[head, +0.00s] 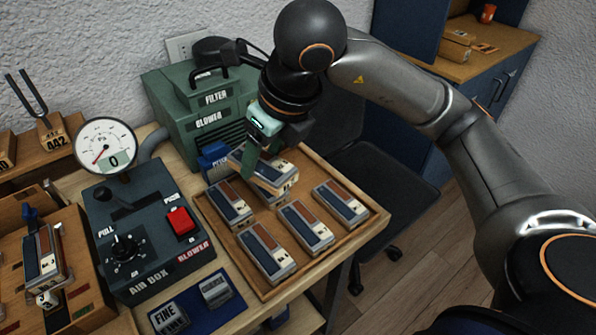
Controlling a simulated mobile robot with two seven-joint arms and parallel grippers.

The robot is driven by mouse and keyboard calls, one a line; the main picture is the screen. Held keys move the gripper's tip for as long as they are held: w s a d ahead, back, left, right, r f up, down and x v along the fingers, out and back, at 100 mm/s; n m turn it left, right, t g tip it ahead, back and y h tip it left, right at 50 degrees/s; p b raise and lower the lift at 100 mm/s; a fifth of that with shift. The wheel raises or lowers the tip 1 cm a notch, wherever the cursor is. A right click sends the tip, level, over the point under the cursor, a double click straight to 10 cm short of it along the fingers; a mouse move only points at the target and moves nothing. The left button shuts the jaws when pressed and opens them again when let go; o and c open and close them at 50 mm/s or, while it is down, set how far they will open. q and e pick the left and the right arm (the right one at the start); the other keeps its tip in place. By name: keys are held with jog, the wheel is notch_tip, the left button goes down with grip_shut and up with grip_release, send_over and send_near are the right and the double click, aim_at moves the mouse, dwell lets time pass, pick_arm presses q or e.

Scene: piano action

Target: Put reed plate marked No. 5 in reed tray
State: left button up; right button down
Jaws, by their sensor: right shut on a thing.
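My right gripper (262,158) comes down over the back of the wooden reed tray (352,240). It is shut on a reed plate (277,176), a pale block with a brown and dark top, held near the tray's back. I cannot read a number on it. Several similar reed plates stand in the tray, such as one at the front (265,254), one at the right (341,203) and one at the left (230,204). Another lies partly hidden under the held plate. The gap between them is hard to judge. My left gripper is not in view.
The air box (150,240) with a red button and round gauge (105,147) stands left of the tray. The green blower (195,105) is behind. Another reed plate (42,256) sits on a wooden stand at far left. A blue mat (195,303) lies in front.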

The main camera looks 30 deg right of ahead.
jog(key=m, duration=0.1)
jog(key=m+h, duration=0.1)
jog(key=shift+r+m, duration=0.3)
jog(key=shift+w+d+f, duration=0.1)
jog(key=shift+d+f, duration=0.1)
jog(key=shift+d, duration=0.15)
jog(key=w+d+f, duration=0.2)
jog(key=d, duration=0.1)
jog(key=w+d+f+b, duration=0.1)
jog(key=w+d+f, duration=0.1)
jog(key=d+f, duration=0.1)
jog(key=w+d+f, duration=0.2)
jog(key=d+f, duration=0.1)
jog(key=d, duration=0.1)
jog(key=shift+w+f+b, duration=0.15)
jog(key=shift+w+b, duration=0.2)
jog(key=shift+b, duration=0.05)
jog(key=shift+w+d+f, duration=0.25)
jog(key=shift+d+f, duration=0.15)
jog(key=shift+f, duration=0.05)
jog(key=shift+w+d+f, duration=0.1)
jog(key=shift+f, duration=1.55)
jog(key=shift+f, duration=0.1)
jog(key=shift+c, duration=0.6)
grip_release()
